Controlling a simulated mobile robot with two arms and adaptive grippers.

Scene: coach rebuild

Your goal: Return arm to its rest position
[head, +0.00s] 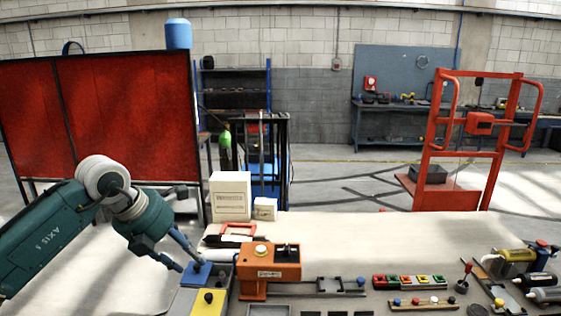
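My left arm (45,235), teal with pale grey joints, comes in from the left. Its gripper (189,266) points down to the right at the table's left front. The two fingertips stand apart, with nothing visible held between them. The right fingertip is at a dark knob on a blue block (203,277); I cannot tell whether they touch. A yellow block (209,302) with a dark knob lies just in front of the blue one. My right gripper is not in view.
An orange device (268,262) stands right of the gripper. White boxes (231,195) stand behind it. A strip of coloured blocks (408,282) and several bottles lie to the right. The table's back middle (370,235) is clear. A red screen (135,115) stands behind my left arm.

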